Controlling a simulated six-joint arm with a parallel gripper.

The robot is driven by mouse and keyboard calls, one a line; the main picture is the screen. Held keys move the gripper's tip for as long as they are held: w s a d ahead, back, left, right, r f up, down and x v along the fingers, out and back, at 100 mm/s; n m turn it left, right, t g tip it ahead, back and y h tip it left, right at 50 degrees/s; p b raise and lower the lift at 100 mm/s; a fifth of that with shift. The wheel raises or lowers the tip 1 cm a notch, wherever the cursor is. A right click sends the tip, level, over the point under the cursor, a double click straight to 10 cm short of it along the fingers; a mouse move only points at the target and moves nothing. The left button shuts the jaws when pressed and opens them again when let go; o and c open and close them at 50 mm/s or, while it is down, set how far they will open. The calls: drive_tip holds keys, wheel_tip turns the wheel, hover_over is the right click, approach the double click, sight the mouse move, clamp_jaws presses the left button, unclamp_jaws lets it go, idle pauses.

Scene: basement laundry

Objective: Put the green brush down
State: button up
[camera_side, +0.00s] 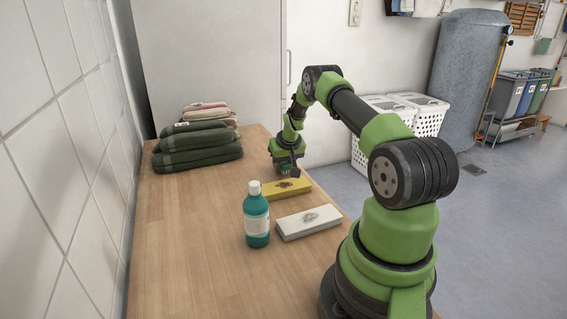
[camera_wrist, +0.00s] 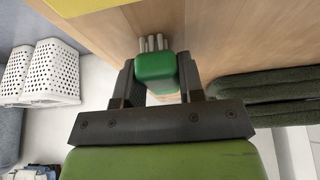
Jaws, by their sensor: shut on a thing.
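The green brush (camera_wrist: 156,66) sits between the two fingers of my gripper (camera_wrist: 160,82) in the wrist view, with several pale bristle tufts showing at its end. My gripper is shut on it. In the side view my gripper (camera_side: 287,168) is over the far right part of the wooden table (camera_side: 185,230), near its right edge. The brush is small and mostly hidden there, and I cannot tell whether it touches the table.
A yellow block (camera_side: 287,189), a white block (camera_side: 308,223) and a teal bottle (camera_side: 256,222) stand nearer on the table. Folded dark green towels (camera_side: 198,147) lie at the back left. White baskets (camera_side: 428,118) stand off the table. The table's left middle is clear.

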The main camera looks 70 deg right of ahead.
drive_tip(key=shift+f, duration=0.1)
drive_tip(key=o, duration=0.9)
